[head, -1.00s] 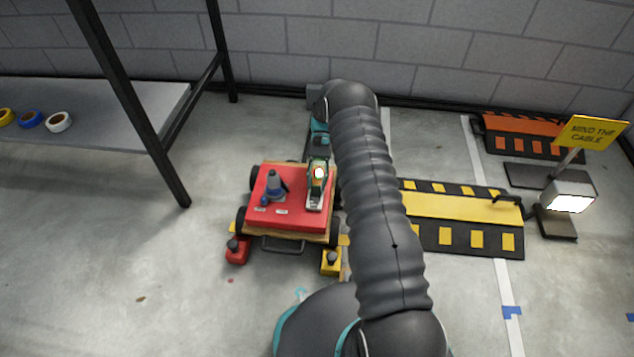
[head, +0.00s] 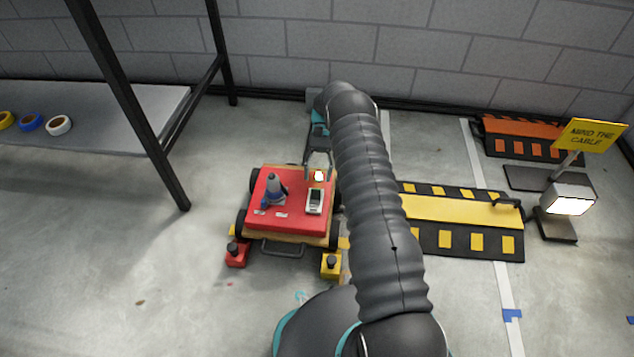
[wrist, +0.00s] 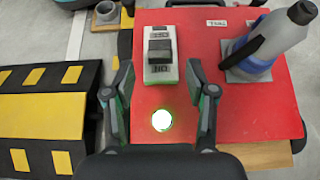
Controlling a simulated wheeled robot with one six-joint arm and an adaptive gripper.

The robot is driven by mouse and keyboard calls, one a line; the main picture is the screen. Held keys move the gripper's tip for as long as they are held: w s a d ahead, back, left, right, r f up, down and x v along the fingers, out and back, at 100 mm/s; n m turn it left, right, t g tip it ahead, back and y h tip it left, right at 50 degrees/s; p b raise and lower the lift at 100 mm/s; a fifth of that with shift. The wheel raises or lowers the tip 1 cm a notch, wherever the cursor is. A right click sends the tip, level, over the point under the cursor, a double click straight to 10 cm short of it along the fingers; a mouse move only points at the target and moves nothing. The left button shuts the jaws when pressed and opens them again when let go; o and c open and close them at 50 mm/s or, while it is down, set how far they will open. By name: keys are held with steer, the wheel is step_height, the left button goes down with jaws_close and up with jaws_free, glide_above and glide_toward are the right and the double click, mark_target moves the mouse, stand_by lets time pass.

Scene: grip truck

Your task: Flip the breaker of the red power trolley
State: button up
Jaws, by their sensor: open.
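The red power trolley (head: 298,221) stands on the floor left of my arm. On its red top are a white breaker (head: 315,200) with a dark lever, a grey and blue connector (head: 274,189) and a lit white lamp (head: 319,176). In the wrist view the breaker (wrist: 160,55) is just beyond my fingertips, near the middle, and the lamp (wrist: 162,120) lies between the fingers. My gripper (wrist: 163,80) is open and empty above the top. It also shows over the trolley's far edge in the head view (head: 319,175).
Red (head: 237,254) and yellow (head: 331,265) blocks sit at the trolley's front corners. A yellow and black cable ramp (head: 460,209) lies to its right. A work lamp (head: 571,199) and a sign (head: 590,134) stand farther right. A grey shelf (head: 100,115) is at left.

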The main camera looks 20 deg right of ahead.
steer(key=shift+v, duration=1.8)
steer(key=shift+r, duration=0.1)
